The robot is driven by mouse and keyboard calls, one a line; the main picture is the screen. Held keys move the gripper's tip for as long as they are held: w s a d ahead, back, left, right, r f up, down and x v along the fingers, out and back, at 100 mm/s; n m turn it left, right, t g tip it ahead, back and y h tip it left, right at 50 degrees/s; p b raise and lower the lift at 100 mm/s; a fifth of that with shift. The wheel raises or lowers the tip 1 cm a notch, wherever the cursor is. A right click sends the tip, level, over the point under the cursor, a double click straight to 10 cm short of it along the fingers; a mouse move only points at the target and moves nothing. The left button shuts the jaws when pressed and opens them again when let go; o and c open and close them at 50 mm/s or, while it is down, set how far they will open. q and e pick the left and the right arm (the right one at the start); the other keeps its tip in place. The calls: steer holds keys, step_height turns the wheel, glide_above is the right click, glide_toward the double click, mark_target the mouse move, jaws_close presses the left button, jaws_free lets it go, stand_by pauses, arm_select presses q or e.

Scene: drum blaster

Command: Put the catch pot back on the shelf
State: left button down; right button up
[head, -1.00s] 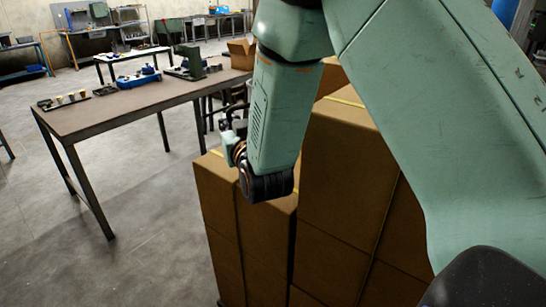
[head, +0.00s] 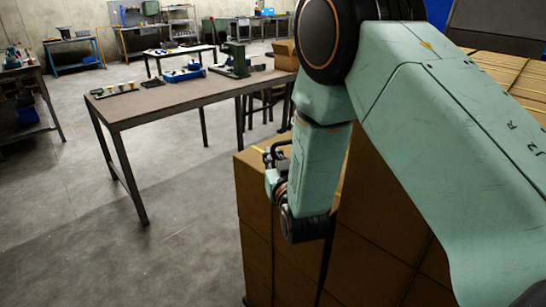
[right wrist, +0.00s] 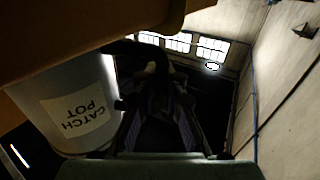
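The catch pot (right wrist: 75,105) is a pale container at the left of the right wrist view, its printed label upside down in that picture. It is cut off by the frame and by a brown-yellow surface above it. My right gripper (right wrist: 155,80) shows dark fingers beside the pot; the picture is too dark to tell whether they grip it. In the head view, my right gripper (head: 272,168) is beside my forearm, in front of stacked cartons, and the pot cannot be made out there. My left gripper is out of view. I cannot tell which shelf is the pot's.
Stacked cartons (head: 255,215) stand close by my right arm. A brown-topped table (head: 165,103) with small items is beyond. A dark bench with a lower shelf (head: 22,135) is at far left. The grey floor (head: 75,220) between is clear.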

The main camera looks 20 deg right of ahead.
steer(key=o, duration=0.4)
steer(key=shift+s+a+r, duration=0.1)
steer(key=shift+s+r, duration=0.15)
steer(key=shift+s, duration=0.1)
steer(key=shift+o, duration=0.2)
steer(key=shift+w+f, duration=0.2)
steer(key=shift+w, duration=0.05)
steer(key=shift+s, duration=0.1)
